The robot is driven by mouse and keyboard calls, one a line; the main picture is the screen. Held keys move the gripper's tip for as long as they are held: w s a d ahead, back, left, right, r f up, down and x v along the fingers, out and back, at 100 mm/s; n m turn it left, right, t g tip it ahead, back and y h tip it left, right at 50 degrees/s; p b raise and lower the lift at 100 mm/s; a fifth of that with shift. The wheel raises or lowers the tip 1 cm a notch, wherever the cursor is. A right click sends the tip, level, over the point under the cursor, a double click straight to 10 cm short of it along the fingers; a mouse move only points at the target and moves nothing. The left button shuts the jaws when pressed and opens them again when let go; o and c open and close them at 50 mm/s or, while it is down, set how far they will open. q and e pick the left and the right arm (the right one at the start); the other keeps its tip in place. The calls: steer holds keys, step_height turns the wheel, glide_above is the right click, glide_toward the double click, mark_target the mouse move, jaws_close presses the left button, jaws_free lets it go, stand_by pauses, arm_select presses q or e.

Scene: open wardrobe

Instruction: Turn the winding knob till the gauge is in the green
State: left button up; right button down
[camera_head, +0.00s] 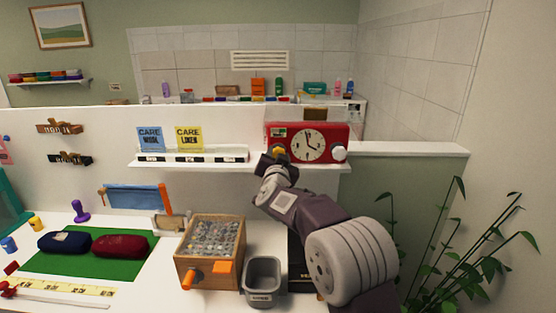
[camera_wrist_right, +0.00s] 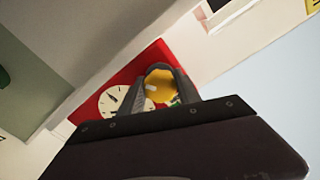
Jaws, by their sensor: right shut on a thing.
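A red clock (camera_head: 335,135) with a cream dial stands on the ledge at the centre right. A yellow knob (camera_head: 279,153) is on the lower left of its front. A small gauge (camera_head: 279,132) with some green sits above the knob; its needle is too small to read. My right gripper (camera_head: 271,165) is at the knob. In the right wrist view, its two fingers are shut on the yellow knob (camera_wrist_right: 159,84), one on each side. Part of the red clock (camera_wrist_right: 144,64) shows behind, with a green bit of the gauge partly hidden. My left gripper is out of view.
A white round part (camera_head: 339,152) is at the clock's right corner. Blue and yellow care cards (camera_head: 188,138) stand left on the ledge. Below are a wooden box (camera_head: 209,270) of clear pieces and a grey bin (camera_head: 263,278). A plant (camera_head: 465,265) is at right.

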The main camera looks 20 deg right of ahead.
steer(key=m+b, duration=0.1)
steer(key=m, duration=0.2)
steer(key=m+b, duration=0.1)
steer(key=m, duration=0.2)
steer(key=shift+a+f, duration=0.1)
steer(key=shift+f, duration=0.1)
steer(key=m+b, duration=0.3)
steer(key=m, duration=0.3)
steer(key=shift+m, duration=0.4)
steer(key=m+b, duration=0.2)
steer(key=m, duration=0.4)
steer(key=m+b, duration=0.1)
steer(key=m, duration=0.3)
steer(key=shift+b, duration=0.4)
steer(key=shift+m+b, duration=0.4)
steer(key=shift+m, duration=1.1)
